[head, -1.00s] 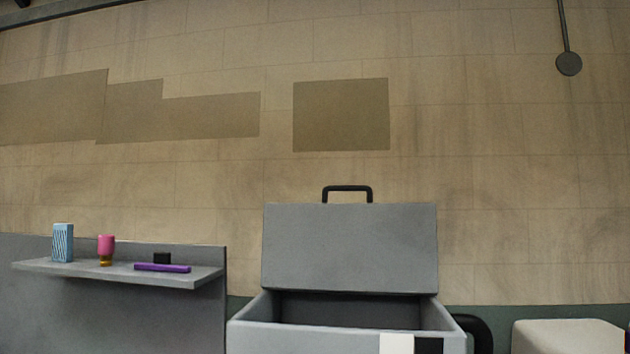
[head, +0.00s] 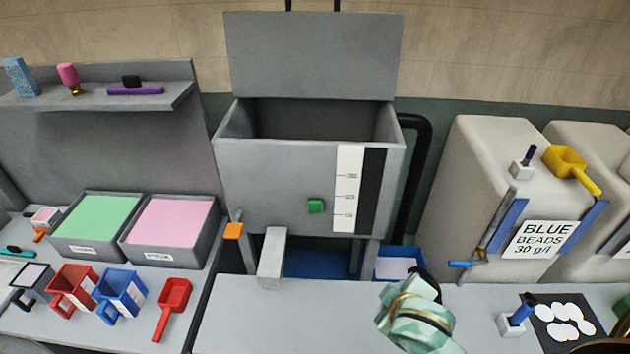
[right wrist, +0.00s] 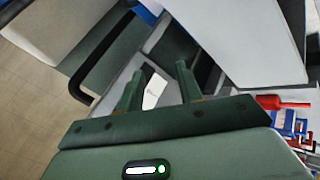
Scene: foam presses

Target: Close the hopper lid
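The grey hopper (head: 270,170) stands at the back middle of the head view. Its flat grey lid (head: 312,58) stands upright at the rear edge, so the hopper is open and its dark inside shows. Only the lower ends of the lid's black handle (head: 312,5) show at the top edge. My right gripper (head: 425,283) is low in front of the hopper, to its right, well below the lid. In the right wrist view its two green fingers (right wrist: 160,82) stand apart with nothing clearly held between them. My left gripper is not in view.
A black pipe (head: 418,170) curves beside the hopper's right side. A blue beads bin (head: 480,180) stands farther right. Green (head: 98,218) and pink (head: 168,220) trays, cups and a red scoop (head: 173,300) are at left. The bench front (head: 280,320) is mostly clear.

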